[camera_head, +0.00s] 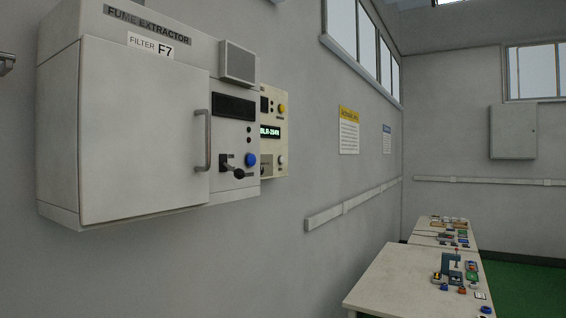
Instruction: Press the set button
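No button carries a readable "set" label. A white fume extractor (140,125) hangs on the left wall. Its right-hand panel has a blue round button (251,160), a black lever (232,168), small dark buttons (249,134) and a dark display (234,106). Just behind it is a cream control box (273,137), partly hidden by the extractor. The box has a lit green display (270,132), a yellow round button (282,108) and a pale round button or knob (281,159). Neither of my grippers is in view.
The extractor's door is closed, with a vertical handle (202,140). A pale workbench (405,280) with several small devices stands at lower right. A grey wall box (513,131) hangs on the far wall. A rail (345,205) runs along the left wall.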

